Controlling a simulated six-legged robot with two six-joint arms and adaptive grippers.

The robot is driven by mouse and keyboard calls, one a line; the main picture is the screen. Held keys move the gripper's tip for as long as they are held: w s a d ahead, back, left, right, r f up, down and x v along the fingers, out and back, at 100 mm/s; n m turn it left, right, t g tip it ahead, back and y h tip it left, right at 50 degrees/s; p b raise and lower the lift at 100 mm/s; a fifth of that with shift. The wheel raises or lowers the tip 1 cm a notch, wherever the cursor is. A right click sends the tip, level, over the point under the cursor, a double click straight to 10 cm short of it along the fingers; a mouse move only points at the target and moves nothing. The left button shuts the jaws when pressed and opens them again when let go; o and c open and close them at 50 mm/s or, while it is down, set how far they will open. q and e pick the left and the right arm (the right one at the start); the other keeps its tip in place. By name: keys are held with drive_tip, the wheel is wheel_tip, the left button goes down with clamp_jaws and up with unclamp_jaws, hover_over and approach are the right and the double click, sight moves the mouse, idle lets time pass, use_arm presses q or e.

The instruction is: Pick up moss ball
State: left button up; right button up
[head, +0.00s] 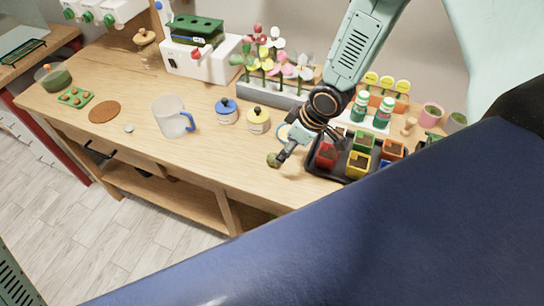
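The moss ball (272,160) is a small olive-green lump near the front edge of the wooden table, right of the table's middle. My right gripper (281,157) reaches down to it from the upper right, with its fingertips at the ball's right side. The fingers look narrow and close together, and they overlap the ball's edge in this view. I cannot tell whether they are closed on it, or whether the ball touches the tabletop. My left gripper is not in view.
A black tray (313,173) of colored pots stands close right of the gripper. Yellow-lidded (258,121) and blue-lidded (227,111) jars and a clear mug (170,117) stand to the left. A grey planter (262,96) of flowers is behind. The front strip left of the ball is clear.

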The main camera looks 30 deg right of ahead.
drive_tip(key=shift+w+f, duration=0.15)
drive_tip(key=shift+f, duration=0.5)
drive_tip(key=x, duration=0.4)
drive_tip(key=shift+a+f, duration=0.1)
drive_tip(key=shift+a, duration=0.1)
drive_tip(key=shift+w+f, duration=0.1)
drive_tip(key=shift+f, duration=0.3)
drive_tip(key=shift+c, duration=0.3)
drive_tip(key=shift+w+a, duration=0.1)
drive_tip(key=shift+a, duration=0.05)
drive_tip(key=c, duration=0.8)
drive_tip(key=shift+c, duration=0.3)
